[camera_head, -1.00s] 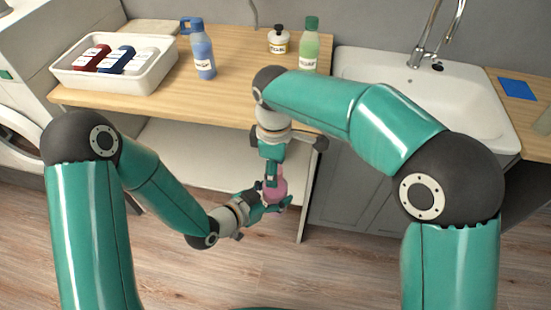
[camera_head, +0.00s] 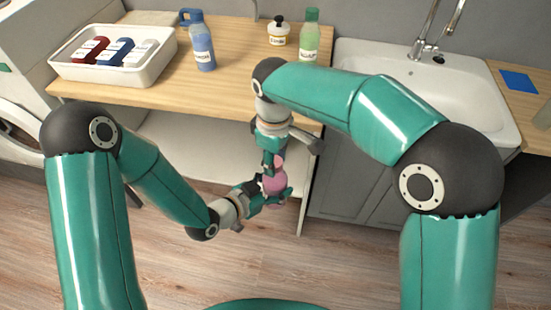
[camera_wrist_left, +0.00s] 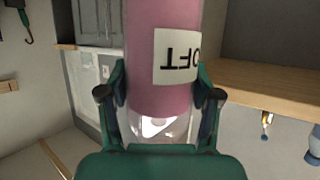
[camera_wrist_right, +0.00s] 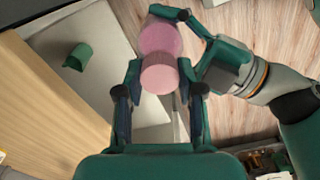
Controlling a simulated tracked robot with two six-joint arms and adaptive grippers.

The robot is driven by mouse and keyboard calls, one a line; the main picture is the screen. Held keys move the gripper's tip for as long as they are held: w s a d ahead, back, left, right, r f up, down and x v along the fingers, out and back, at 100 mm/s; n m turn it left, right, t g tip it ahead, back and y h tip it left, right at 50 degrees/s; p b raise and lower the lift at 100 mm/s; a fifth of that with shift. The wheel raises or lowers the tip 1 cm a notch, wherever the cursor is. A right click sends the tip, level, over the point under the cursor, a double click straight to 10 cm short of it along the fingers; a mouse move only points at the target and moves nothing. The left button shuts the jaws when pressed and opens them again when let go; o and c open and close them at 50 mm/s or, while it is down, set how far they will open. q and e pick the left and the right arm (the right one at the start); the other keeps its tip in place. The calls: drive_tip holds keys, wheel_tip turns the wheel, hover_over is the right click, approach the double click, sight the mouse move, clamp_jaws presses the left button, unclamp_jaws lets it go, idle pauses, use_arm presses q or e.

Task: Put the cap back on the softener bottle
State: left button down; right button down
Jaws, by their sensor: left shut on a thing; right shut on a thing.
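The softener bottle (camera_head: 273,184) is pink with a white label and is held in front of the table. My left gripper (camera_head: 272,194) is shut on it. In the left wrist view the bottle (camera_wrist_left: 160,60) stands between both fingers, its label reading "SOFT" upside down. My right gripper (camera_head: 274,163) is just above the bottle, shut on the pale pink cap (camera_wrist_right: 158,74). In the right wrist view the cap overlaps the bottle (camera_wrist_right: 160,37) beyond it. The bottle's mouth is hidden, so I cannot tell whether cap and bottle touch.
A sink (camera_head: 430,95) is to the right. The floor in front is clear.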

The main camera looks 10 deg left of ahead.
drive_tip(key=shift+w+m, duration=0.1)
drive_tip(key=shift+m, duration=0.6)
drive_tip(key=c, duration=0.6)
unclamp_jaws()
drive_tip(key=shift+c, duration=0.2)
drive_tip(key=shift+r, duration=0.1)
wheel_tip(320, 180, up, 12)
drive_tip(key=shift+f, duration=0.25)
